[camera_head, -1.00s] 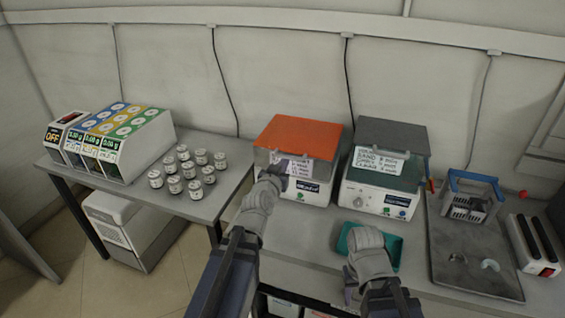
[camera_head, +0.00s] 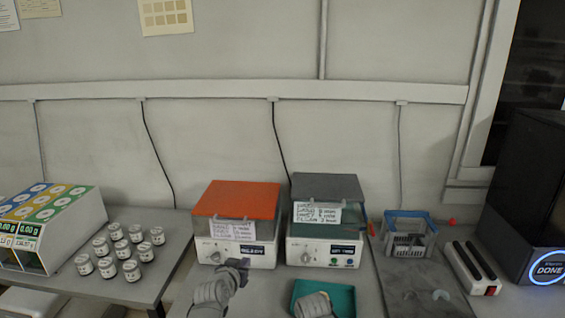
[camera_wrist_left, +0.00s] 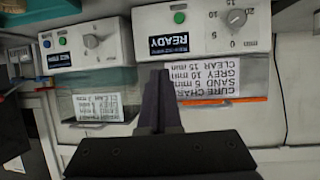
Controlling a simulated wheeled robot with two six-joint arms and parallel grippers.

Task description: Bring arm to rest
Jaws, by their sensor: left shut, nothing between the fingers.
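My left gripper (camera_head: 240,265) is in front of the orange-lidded unit (camera_head: 238,200), low in the head view. In the left wrist view its fingers (camera_wrist_left: 161,75) are together, with nothing between them. They point toward the unit's white front, which appears upside down with a READY display (camera_wrist_left: 170,45) and a cure chart label (camera_wrist_left: 212,80). Whether they touch the unit cannot be told. No right fingers show.
The grey-lidded unit (camera_head: 328,188) stands to the right of the orange one. Several small jars (camera_head: 130,270) and a coloured dispenser (camera_head: 60,215) stand on the left table. A blue-handled basket (camera_head: 408,243), a white two-slot box (camera_head: 470,267) and a black DONE machine (camera_head: 540,190) are right.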

